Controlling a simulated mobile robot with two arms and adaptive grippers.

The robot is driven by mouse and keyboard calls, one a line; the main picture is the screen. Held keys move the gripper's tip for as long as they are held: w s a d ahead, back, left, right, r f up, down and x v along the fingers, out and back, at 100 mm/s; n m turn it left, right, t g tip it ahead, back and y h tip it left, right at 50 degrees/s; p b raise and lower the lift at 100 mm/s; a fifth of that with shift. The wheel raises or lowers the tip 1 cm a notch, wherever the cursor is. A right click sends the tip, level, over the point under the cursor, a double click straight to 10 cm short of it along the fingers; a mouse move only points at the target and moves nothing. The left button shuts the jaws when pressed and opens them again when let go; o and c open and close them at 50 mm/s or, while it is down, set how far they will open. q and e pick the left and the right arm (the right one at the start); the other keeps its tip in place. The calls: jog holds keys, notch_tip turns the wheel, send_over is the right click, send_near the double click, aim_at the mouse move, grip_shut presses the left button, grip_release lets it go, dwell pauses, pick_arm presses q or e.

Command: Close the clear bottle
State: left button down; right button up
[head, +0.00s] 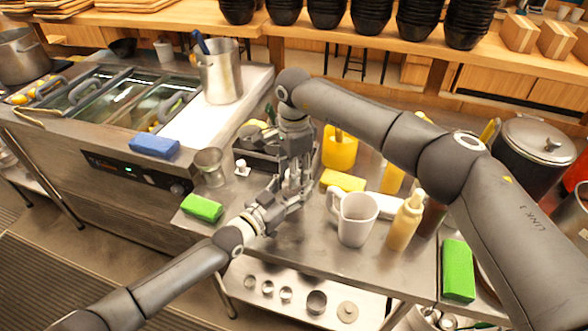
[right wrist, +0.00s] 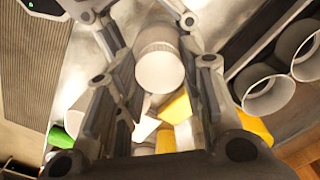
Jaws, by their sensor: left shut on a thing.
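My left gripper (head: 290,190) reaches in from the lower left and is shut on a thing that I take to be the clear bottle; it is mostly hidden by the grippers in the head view. In the right wrist view, a pale cylinder with a round whitish end (right wrist: 160,70) stands between the fingers of my right gripper (right wrist: 157,60). Those fingers are spread, with gaps beside the cylinder; contact is unclear. In the head view my right gripper (head: 298,158) points down just above the left one. I cannot make out a separate cap for certain.
A white mug (head: 353,217), a tan squeeze bottle (head: 405,222) and a yellow sponge (head: 342,180) stand right of the grippers. A green sponge (head: 202,208) and a metal cup (head: 209,166) are to the left. A dark caddy (head: 258,160) and yellow container (head: 340,150) are behind.

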jog(key=c, duration=0.4)
jog(key=m, duration=0.7)
jog(key=shift+m, duration=0.3)
jog(key=m, duration=0.5)
jog(key=shift+m, duration=0.4)
jog(key=m, duration=0.4)
jog(key=o, duration=1.2)
notch_tip(320, 180, up, 12)
